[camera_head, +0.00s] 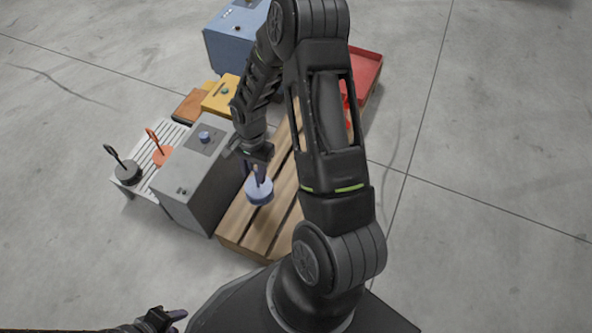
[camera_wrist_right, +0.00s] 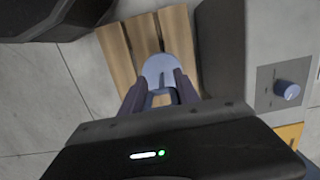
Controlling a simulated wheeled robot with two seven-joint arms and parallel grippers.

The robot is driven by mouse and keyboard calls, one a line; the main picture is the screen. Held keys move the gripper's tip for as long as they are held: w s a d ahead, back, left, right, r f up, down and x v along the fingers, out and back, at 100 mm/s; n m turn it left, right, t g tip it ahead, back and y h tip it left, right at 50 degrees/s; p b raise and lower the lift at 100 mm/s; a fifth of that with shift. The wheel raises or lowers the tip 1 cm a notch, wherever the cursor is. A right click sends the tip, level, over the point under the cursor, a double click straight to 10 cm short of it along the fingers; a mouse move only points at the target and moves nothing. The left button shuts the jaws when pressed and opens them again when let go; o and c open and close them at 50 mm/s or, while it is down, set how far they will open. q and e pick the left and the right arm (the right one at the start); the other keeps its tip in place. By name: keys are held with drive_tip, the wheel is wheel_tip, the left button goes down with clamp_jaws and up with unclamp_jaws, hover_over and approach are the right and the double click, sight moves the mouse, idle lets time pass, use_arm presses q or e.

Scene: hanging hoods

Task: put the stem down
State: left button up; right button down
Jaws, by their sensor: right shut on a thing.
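The stem is a pale blue round-based piece (camera_head: 259,192) with a thin upright part. My right gripper (camera_head: 257,166) points down and is shut on the upright part, with the base below the fingers. In the right wrist view the blue base (camera_wrist_right: 160,70) shows between and beyond the two fingers (camera_wrist_right: 160,95). The piece is over the wooden slatted pallet (camera_head: 240,228); I cannot tell whether it touches the slats. My left gripper (camera_head: 165,318) is at the bottom edge, partly cut off, and its opening is unclear.
A grey box (camera_head: 185,190) with a blue knob stands close left of the blue piece. A white slatted rack (camera_head: 142,188) holds a black and an orange stemmed piece. Yellow (camera_head: 217,98), blue (camera_head: 232,50) and red (camera_head: 368,70) containers stand behind. Open floor lies right.

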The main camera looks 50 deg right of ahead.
sight(257, 189)
drive_tip(key=shift+f+b, duration=1.1)
drive_tip(key=shift+f, duration=2.05)
drive_tip(key=shift+f+b, duration=0.65)
drive_tip(key=shift+f, duration=1.25)
drive_tip(key=c, duration=0.9)
unclamp_jaws()
